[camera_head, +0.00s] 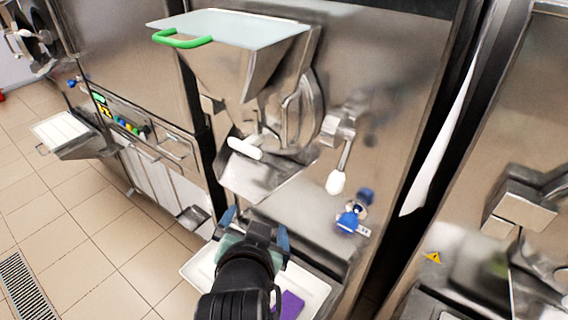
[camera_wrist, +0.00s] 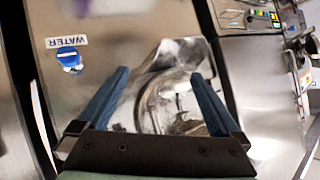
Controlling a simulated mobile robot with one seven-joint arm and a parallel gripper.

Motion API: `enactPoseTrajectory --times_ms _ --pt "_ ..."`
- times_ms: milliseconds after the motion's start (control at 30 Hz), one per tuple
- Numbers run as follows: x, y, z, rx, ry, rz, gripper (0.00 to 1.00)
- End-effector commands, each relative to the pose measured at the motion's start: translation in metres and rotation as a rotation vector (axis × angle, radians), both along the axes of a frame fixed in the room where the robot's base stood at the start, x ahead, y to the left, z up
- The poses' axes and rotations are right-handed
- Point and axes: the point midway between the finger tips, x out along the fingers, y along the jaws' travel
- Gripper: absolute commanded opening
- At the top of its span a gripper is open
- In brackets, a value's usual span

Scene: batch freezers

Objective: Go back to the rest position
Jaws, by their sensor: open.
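My gripper (camera_head: 256,226) is open and empty in front of the middle batch freezer, above a white tray (camera_head: 200,270) at its foot. In the wrist view my gripper (camera_wrist: 166,88) shows two blue fingers spread apart, with the freezer's steel outlet (camera_wrist: 172,60) seen between and beyond them. I cannot tell how far the fingertips are from the steel front. No thing is held.
The freezer has a hopper with a lid and green handle (camera_head: 183,40), a white-knobbed lever (camera_head: 336,182) and a blue water knob (camera_head: 348,222). A purple item (camera_head: 289,304) lies in the tray. Other machines stand on both sides. Tiled floor (camera_head: 100,240) is clear at left.

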Motion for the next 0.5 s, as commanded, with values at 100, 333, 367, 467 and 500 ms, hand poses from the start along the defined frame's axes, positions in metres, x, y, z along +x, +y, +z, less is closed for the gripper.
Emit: enactPoseTrajectory --times_ms 100,333,367,467,500 --pt "0.019 -0.006 0.100 -0.040 -0.242 0.031 1.00" --pt "0.009 -0.022 0.276 -0.168 -0.690 0.043 1.00" --pt "0.004 -0.025 0.298 -0.189 -0.748 0.037 1.00" --pt "-0.021 -0.032 0.368 -0.259 -0.936 0.017 1.00" --pt "-0.032 -0.035 0.392 -0.287 -1.006 0.005 1.00"
